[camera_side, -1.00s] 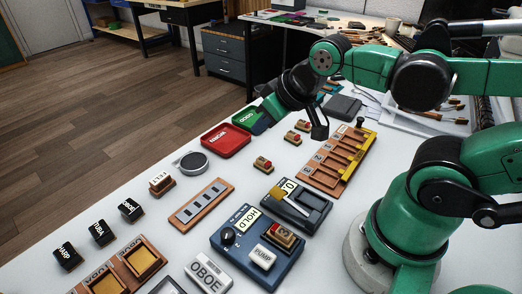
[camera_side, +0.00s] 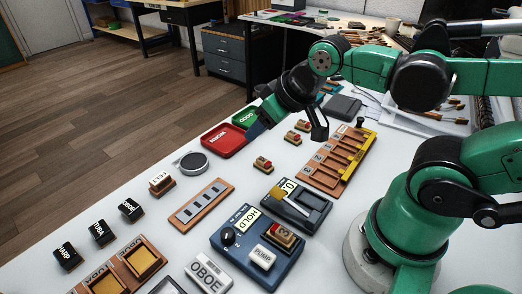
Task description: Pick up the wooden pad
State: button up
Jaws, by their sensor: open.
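No piece is plainly marked as the wooden pad. A wooden block labelled FELT (camera_side: 162,183) stands on the table at left of centre. Small wooden pieces with red tops lie right of the trays; one is the front piece (camera_side: 263,163), another the middle piece (camera_side: 292,138). One more red-topped piece (camera_side: 287,236) sits on the blue HOLD box (camera_side: 232,262). My gripper (camera_side: 287,129) is open, its fingers spread wide above the far part of the table, near the trays and the small pieces. I see nothing between the fingers, and cannot tell its exact height.
A red tray (camera_side: 224,147) and a green tray (camera_side: 246,116) lie by the left table edge, partly near a finger. A numbered slotted rack (camera_side: 325,171), a round grey disc (camera_side: 194,163), a slotted wooden strip (camera_side: 202,203) and black labelled blocks (camera_side: 131,209) crowd the table.

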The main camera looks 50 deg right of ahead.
jog(key=s+a+f+g, duration=0.2)
jog(key=s+a+g, duration=0.1)
jog(key=a, duration=0.2)
jog(key=g, duration=0.4)
send_over(280, 229)
jog(key=f, duration=0.2)
jog(key=shift+w+f, duration=0.35)
jog(key=shift+s+a+f, duration=0.1)
jog(key=shift+s, duration=0.2)
jog(key=shift+f, duration=2.75)
jog(key=shift+c, duration=0.2)
grip_shut()
